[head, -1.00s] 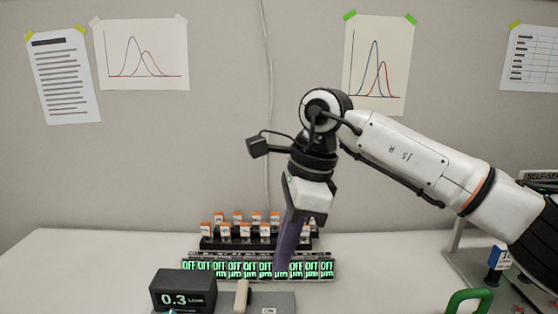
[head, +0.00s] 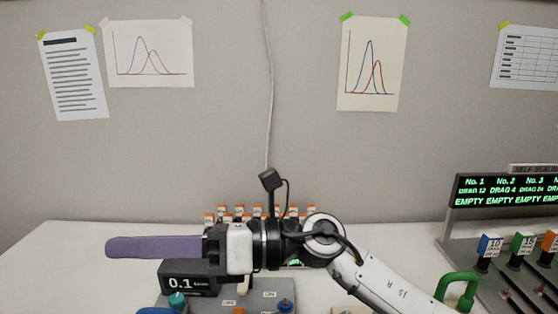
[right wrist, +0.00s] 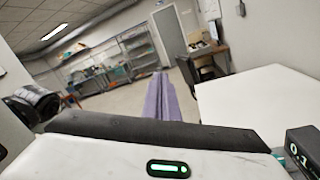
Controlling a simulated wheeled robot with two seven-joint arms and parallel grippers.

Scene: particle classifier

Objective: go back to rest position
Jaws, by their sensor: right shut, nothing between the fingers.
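My right gripper (head: 110,247) has long purple fingers that are pressed together with nothing between them. In the head view it lies nearly level and points left, above the black display box (head: 190,279) that reads 0.1. Its arm comes in from the lower right and hides part of the rack behind it. In the right wrist view the purple fingers (right wrist: 160,98) are together and point out over the floor beside the white table (right wrist: 255,105). My left gripper does not show in any view.
A grey control panel (head: 255,297) with knobs lies below the gripper. Orange-capped vials (head: 222,210) stand behind the arm. At right are a green handle (head: 457,290), several coloured switches (head: 523,243) and a sign (head: 505,190) reading EMPTY. The table's left part is clear.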

